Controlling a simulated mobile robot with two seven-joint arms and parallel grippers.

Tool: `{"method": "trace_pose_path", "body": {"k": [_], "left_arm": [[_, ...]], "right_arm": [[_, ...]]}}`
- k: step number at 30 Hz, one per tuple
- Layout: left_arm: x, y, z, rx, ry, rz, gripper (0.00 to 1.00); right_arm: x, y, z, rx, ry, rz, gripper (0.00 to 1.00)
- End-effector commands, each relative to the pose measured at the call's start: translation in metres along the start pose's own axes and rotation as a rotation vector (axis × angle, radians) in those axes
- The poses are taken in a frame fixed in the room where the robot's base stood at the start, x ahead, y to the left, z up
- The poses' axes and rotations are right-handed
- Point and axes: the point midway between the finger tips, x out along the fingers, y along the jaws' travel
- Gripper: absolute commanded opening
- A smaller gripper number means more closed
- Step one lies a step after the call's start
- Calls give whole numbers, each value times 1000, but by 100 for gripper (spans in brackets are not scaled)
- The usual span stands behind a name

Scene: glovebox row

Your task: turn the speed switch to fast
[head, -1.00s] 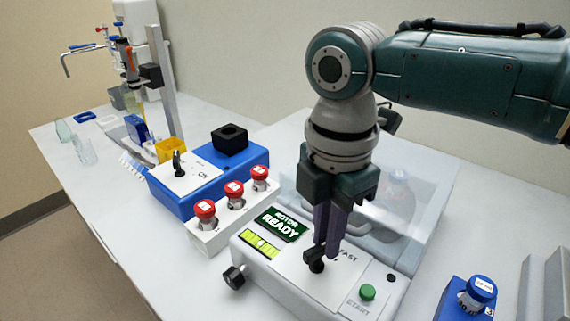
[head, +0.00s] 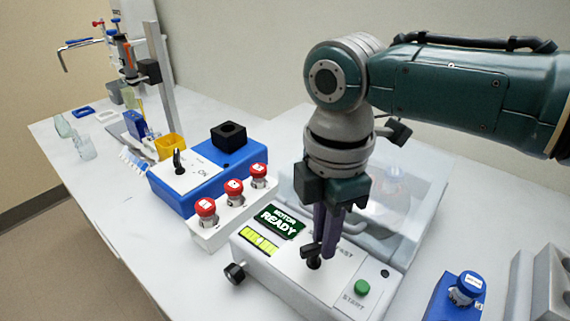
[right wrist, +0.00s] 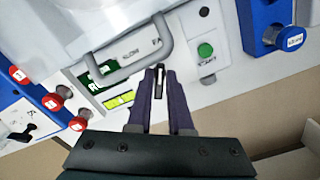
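The speed switch is a small black lever knob (head: 309,251) on the sloped white panel of a centrifuge-like device (head: 285,275). My right gripper (head: 325,243) points down at the knob. In the right wrist view its purple fingertips (right wrist: 161,78) stand close together with the black lever (right wrist: 160,86) between them. The lever's exact pointing is partly hidden by the fingers. My left gripper is not in view.
A green START button (head: 362,287) sits right of the switch. A clear lid (head: 425,205) with a handle stands behind. Red-capped vials (head: 232,190) in a white rack stand left; a blue-capped vial (head: 467,288) in a blue holder stands right.

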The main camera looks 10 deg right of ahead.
Motion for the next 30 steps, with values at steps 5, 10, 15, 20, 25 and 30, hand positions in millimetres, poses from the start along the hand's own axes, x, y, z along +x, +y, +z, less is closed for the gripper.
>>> {"method": "trace_pose_path", "body": {"k": [5, 10, 15, 20, 25, 30], "left_arm": [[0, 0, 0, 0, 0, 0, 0], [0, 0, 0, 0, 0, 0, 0], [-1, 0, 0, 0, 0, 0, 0], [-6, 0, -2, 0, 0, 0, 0], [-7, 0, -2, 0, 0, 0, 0], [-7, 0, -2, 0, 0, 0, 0]], "right_arm": [[0, 0, 0, -1, 0, 1, 40], [0, 0, 0, -2, -1, 1, 45], [-3, 0, 0, -2, -1, 1, 45], [-26, 1, 0, -3, 0, 5, 45], [-61, 1, 0, -3, 0, 5, 45], [-88, 1, 0, -2, -1, 4, 45]]}}
